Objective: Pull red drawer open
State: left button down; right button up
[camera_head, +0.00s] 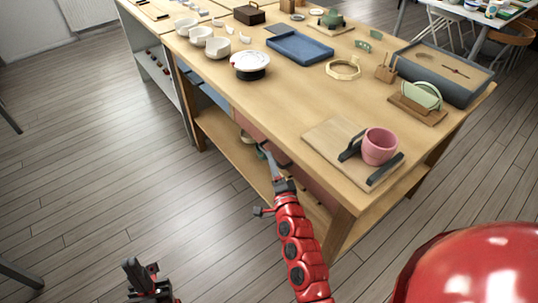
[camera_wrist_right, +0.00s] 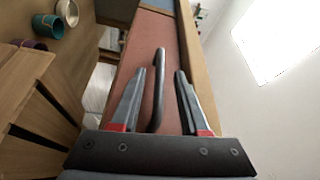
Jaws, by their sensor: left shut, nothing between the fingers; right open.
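The red drawer (camera_head: 318,190) is a dull red front under the worktop on the table's near side, partly hidden by my right arm. It fills the middle of the right wrist view (camera_wrist_right: 147,35), with a dark bar handle (camera_wrist_right: 158,85) on it. My right gripper (camera_wrist_right: 160,75) is open, with its fingers on either side of the handle and gaps showing on both sides. In the head view my right gripper (camera_head: 268,153) is at the drawer front. The drawer looks shut. My left gripper (camera_head: 137,272) is shut and empty, low over the floor, away from the table.
A blue drawer front (camera_head: 207,92) lies left of the red one. The worktop holds a pink pot (camera_head: 380,146) on a board (camera_head: 335,135), a blue tray (camera_head: 299,47) and white bowls (camera_head: 217,47). Bowls stand on the lower shelf (camera_head: 222,130). The floor (camera_head: 100,150) at left is clear.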

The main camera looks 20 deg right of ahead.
jog(key=shift+w+r, duration=0.1)
jog(key=shift+w, duration=1.45)
grip_shut()
